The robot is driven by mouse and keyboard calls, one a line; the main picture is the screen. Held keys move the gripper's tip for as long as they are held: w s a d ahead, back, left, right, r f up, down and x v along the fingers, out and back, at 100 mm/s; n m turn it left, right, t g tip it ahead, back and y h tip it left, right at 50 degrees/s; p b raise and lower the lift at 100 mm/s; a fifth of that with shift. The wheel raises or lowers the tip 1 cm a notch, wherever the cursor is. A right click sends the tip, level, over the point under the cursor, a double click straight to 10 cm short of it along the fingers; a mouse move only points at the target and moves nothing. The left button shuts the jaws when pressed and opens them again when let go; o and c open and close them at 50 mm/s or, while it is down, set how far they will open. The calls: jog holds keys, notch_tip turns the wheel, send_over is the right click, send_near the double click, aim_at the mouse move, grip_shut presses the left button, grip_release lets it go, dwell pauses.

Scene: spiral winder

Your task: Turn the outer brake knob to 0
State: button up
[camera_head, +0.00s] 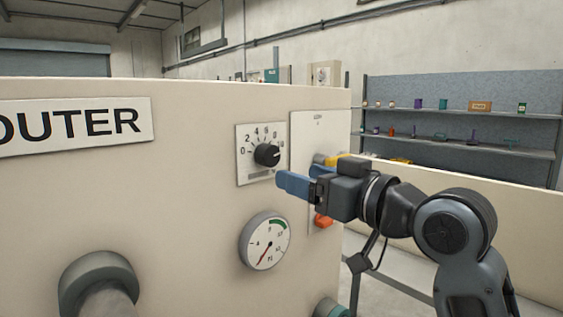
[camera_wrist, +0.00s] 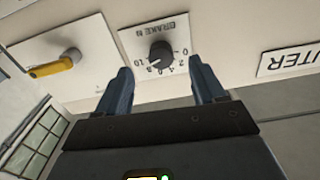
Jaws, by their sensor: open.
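The outer brake knob (camera_head: 267,155) is a round black knob on a pale square dial plate (camera_head: 246,172) with numbers from 0 upward. It stands right of the OUTER sign (camera_head: 75,125). In the wrist view the knob (camera_wrist: 161,54) appears upside down, its white mark turned toward the high-number end, away from 0; the exact value is hard to read. My gripper (camera_head: 304,179) is to the right of and below the knob in the head view. In the wrist view its blue fingers (camera_wrist: 161,82) are spread and empty, with the knob beyond the gap, apart from them.
A pressure-style gauge (camera_head: 265,242) sits below the dial. Right of it is a panel (camera_head: 313,130) with a yellow handle (camera_wrist: 50,68) and an orange-red part (camera_head: 322,220), partly behind my arm. A thick grey pipe fitting (camera_head: 88,278) juts out lower left. Shelves (camera_head: 455,115) stand far behind.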

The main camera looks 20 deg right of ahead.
aim_at(273, 158)
jog(key=shift+n, duration=0.3)
jog(key=x, duration=0.2)
jog(key=r+p+x, duration=0.1)
jog(key=x, duration=0.2)
jog(key=p+x, duration=0.1)
jog(key=x, duration=0.1)
jog(key=shift+w+r, duration=0.3)
jog(key=shift+w, duration=0.05)
jog(key=c, duration=1.1)
jog(key=shift+o, duration=0.2)
